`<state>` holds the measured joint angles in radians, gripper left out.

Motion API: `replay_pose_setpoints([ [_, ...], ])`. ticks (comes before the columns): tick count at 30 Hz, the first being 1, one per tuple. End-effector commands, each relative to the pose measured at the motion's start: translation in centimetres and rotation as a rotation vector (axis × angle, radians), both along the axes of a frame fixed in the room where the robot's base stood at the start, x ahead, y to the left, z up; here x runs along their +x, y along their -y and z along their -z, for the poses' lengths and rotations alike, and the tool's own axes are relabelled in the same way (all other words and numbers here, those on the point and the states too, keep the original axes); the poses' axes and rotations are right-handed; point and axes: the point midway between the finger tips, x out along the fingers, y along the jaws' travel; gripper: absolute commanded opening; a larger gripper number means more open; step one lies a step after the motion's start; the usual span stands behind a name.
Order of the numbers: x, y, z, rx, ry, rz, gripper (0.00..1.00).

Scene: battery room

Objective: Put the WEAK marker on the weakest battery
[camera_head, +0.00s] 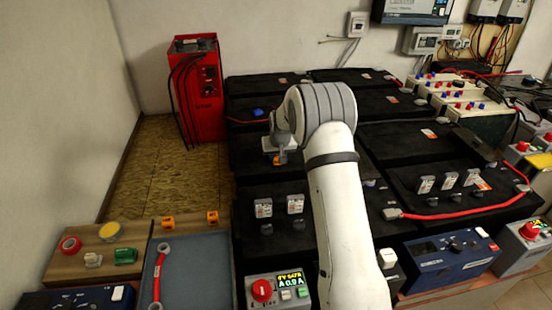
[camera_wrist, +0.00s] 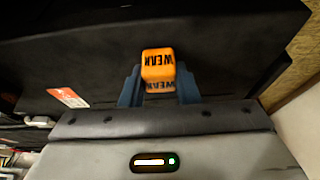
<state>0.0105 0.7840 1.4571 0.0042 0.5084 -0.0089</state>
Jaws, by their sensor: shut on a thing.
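My gripper (camera_head: 280,156) is shut on the orange WEAK marker (camera_wrist: 158,66), whose black lettering faces the wrist camera. The marker shows only as a small orange patch (camera_head: 281,159) below the gripper in the head view. Blue fingers (camera_wrist: 158,88) flank it in the wrist view. The gripper is over the left column of black batteries, above a black battery top (camera_head: 252,165). A black battery surface (camera_wrist: 220,40) fills the wrist view behind the marker. I cannot tell whether the marker touches it. My arm hides part of the batteries.
A red charger (camera_head: 197,95) stands at the back left. Two orange blocks (camera_head: 168,222) (camera_head: 212,217) lie at the front left by a blue-grey tray (camera_head: 195,262). Red cables (camera_head: 465,214) cross batteries at right.

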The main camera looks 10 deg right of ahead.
Motion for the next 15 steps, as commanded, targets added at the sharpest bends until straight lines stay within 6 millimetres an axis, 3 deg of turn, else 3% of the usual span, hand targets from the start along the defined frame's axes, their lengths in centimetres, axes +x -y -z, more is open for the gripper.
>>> replay_pose_setpoints([
  [12,0.01,-0.1,1.21,0.0,0.001,-0.001,0.07],
  [13,0.01,-0.11,1.1,0.001,0.001,-0.001,0.3],
  [15,0.01,-0.12,1.05,0.001,0.001,-0.001,0.36],
])
